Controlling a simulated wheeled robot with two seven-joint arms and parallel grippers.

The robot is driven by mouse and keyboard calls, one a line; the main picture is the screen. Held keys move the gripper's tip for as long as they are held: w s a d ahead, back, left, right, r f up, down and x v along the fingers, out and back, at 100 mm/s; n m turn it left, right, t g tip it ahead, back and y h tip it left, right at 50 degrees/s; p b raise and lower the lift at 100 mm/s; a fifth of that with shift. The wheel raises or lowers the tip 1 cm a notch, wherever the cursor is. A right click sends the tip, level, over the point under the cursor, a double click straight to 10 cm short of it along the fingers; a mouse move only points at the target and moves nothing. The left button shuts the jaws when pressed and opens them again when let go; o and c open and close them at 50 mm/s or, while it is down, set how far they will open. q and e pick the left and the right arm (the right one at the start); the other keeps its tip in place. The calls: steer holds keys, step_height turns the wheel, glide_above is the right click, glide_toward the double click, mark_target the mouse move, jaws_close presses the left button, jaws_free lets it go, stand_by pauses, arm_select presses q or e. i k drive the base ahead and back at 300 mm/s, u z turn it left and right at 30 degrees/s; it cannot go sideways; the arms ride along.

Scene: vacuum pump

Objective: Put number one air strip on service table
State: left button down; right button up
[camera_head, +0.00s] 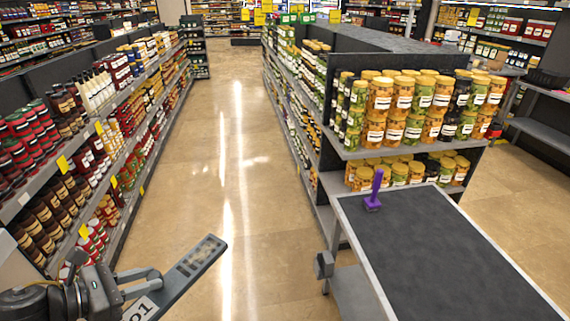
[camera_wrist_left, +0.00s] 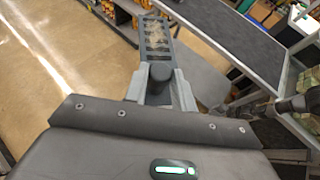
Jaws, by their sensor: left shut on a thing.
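The number one air strip (camera_head: 188,272) is a long flat dark grey bar with slots at its far end and a white label reading "01" near my gripper. My left gripper (camera_head: 148,284) is shut on its near part and holds it in the air over the aisle, left of the table. The strip's slotted end (camera_wrist_left: 157,40) points away from the gripper (camera_wrist_left: 160,92) in the left wrist view. The service table (camera_head: 440,255) has a dark top and light metal rim, at the right; its top also shows in the left wrist view (camera_wrist_left: 235,40).
A purple upright tool (camera_head: 374,190) stands on the table's far left corner. A grey block (camera_head: 323,265) sticks out from the table's left side. A shelf of jars (camera_head: 405,105) stands behind the table. Shelves (camera_head: 90,150) line the left. The aisle floor (camera_head: 220,170) is clear.

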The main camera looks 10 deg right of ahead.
mark_target(419, 284)
steer(key=i, duration=2.65)
steer(key=z, duration=4.55)
steer(key=i, duration=0.5)
steer(key=z, duration=0.05)
